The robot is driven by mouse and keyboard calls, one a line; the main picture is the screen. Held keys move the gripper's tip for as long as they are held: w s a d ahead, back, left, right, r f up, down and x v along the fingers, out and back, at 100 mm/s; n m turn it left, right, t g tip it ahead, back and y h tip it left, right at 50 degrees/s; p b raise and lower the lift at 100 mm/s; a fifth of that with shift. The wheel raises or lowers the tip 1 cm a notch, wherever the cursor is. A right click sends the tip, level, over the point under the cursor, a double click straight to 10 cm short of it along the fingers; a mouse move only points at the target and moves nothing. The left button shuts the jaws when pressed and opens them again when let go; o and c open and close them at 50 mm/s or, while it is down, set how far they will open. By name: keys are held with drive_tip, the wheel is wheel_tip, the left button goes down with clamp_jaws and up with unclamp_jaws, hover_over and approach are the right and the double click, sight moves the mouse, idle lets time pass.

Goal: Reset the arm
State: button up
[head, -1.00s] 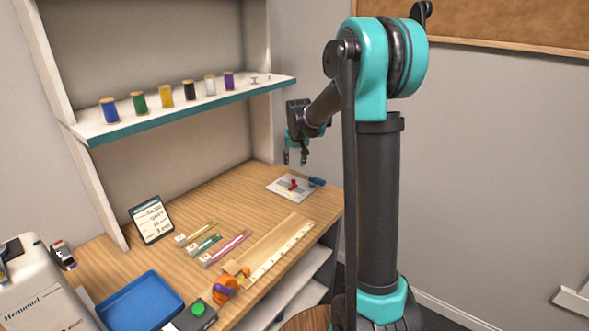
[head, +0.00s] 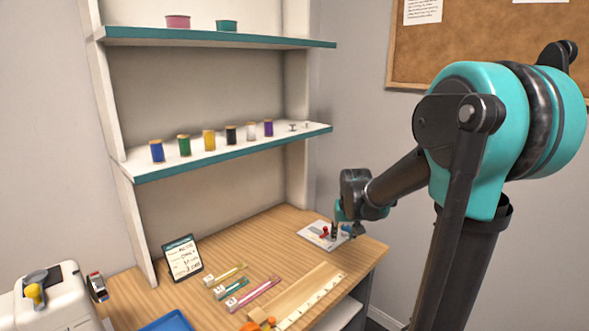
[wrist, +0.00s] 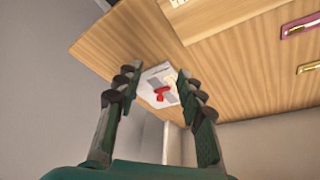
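My gripper (head: 343,232) hangs at the end of my arm over the far right corner of the desk, close to a white card (head: 314,232) with a red item (head: 325,232) on it. In the wrist view my gripper (wrist: 155,76) has its two dark fingers spread apart, with nothing held between them. The white card (wrist: 152,74) and the red item (wrist: 162,94) show beyond the fingertips. A small blue item beside the card is partly hidden by the gripper in the head view.
The wooden desk (head: 215,262) holds a small sign (head: 183,260), several coloured strips, a ruler (head: 312,300) and a blue tray (head: 168,322). Shelves (head: 240,155) with several thread spools rise behind. A white machine (head: 55,300) stands at the left.

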drive_tip(key=s+d+f, duration=0.1)
drive_tip(key=s+f, duration=0.3)
drive_tip(key=s, duration=0.7)
drive_tip(key=s+d+f, duration=0.1)
drive_tip(key=s+f, duration=0.3)
drive_tip(key=s, duration=0.7)
drive_tip(key=shift+s+d+f, duration=0.2)
drive_tip(key=shift+s+f, duration=0.05)
drive_tip(key=shift+f, duration=0.05)
